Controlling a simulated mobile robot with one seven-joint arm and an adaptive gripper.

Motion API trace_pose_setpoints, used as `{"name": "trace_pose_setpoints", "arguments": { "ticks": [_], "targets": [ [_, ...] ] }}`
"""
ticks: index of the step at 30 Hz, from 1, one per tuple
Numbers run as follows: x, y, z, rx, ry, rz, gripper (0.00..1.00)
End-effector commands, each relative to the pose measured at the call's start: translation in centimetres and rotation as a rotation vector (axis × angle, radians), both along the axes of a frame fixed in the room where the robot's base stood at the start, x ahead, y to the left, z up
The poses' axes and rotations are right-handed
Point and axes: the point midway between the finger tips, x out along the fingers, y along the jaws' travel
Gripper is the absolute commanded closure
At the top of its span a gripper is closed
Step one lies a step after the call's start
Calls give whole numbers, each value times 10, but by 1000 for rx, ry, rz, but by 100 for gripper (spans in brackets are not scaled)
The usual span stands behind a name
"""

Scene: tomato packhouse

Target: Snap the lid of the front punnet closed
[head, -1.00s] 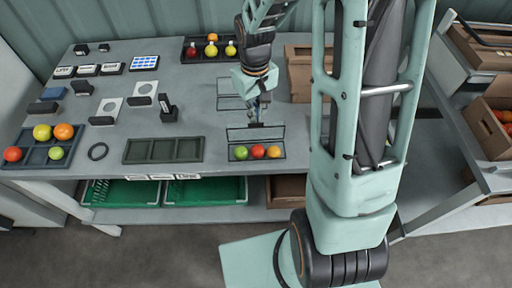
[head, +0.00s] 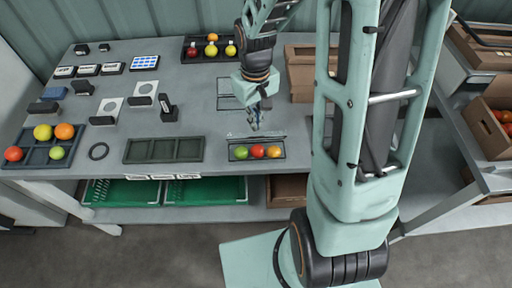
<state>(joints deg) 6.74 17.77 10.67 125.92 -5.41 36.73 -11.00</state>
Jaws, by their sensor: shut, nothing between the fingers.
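The front punnet (head: 232,157) is a clear tray with a dark rim near the table's front edge. It holds a green, a red and an orange tomato in a row. Its clear lid (head: 238,136) shows as a narrow band along the back edge, just above the tomatoes; I cannot tell its exact angle or whether it touches the rim. My gripper (head: 255,124) points down just behind and above the lid, its fingers shut and empty. Whether the fingertips touch the lid is too small to tell.
Another clear punnet (head: 222,101) stands behind, partly hidden by my gripper. An empty dark tray (head: 165,150) lies to the left, beside a black ring (head: 99,151). A tray with fruit (head: 36,153) is at far left. Cardboard boxes (head: 300,75) stand at the back right.

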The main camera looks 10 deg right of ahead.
Motion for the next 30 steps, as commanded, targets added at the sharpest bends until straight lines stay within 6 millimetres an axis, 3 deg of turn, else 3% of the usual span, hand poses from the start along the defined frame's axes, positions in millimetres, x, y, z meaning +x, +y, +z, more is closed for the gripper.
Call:
{"name": "trace_pose_setpoints", "arguments": {
  "ticks": [7,30],
  "targets": [
    [0,0,8,0,-1,0,100],
    [0,0,81,0,-1,-1,100]
  ]
}}
